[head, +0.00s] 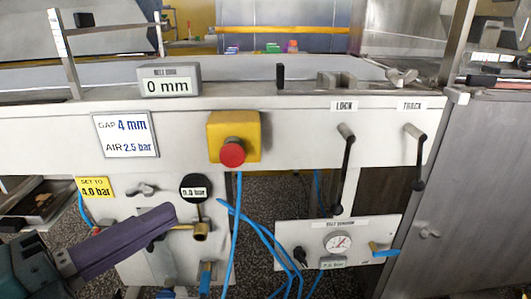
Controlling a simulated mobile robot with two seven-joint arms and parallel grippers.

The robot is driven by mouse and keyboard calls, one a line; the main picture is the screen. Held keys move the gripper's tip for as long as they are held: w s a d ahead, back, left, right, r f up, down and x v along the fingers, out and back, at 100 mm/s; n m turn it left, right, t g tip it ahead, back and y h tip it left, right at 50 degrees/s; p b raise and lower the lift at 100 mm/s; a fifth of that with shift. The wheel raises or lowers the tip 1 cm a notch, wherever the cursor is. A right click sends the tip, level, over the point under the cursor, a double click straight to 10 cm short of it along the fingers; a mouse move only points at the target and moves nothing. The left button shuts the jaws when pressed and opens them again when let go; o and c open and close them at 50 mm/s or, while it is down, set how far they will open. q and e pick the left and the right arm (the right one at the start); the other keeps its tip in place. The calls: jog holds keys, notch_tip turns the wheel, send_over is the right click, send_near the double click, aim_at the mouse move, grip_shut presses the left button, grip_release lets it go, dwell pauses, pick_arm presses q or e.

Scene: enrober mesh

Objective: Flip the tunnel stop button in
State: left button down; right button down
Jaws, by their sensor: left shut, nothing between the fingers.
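The stop button is a red mushroom head (233,152) on a yellow box (233,127), fixed to the front of the white machine rail. Whether it is pressed in or out cannot be told from here. My left gripper (170,218) reaches in from the lower left with its long dark purple fingers shut and empty. Its tips are below and left of the button, apart from it, by the brass fitting under the round black gauge. My right gripper is not in view.
A brass valve (200,231) and a black gauge (194,187) are close to my left fingertips. Blue hoses (238,235) hang below the button. LOCK (345,160) and TRACK (414,160) levers are at right. The rail face left of the yellow box carries a flat gap sign (125,134).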

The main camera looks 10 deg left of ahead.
pick_arm(q)
send_near(241, 158)
jog(key=d, duration=0.4)
jog(key=shift+w+a, duration=0.2)
jog(key=shift+w, duration=0.65)
jog(key=shift+w+a, duration=0.2)
jog(key=shift+w, duration=0.65)
jog(key=shift+w+a, duration=0.2)
jog(key=shift+w, duration=0.6)
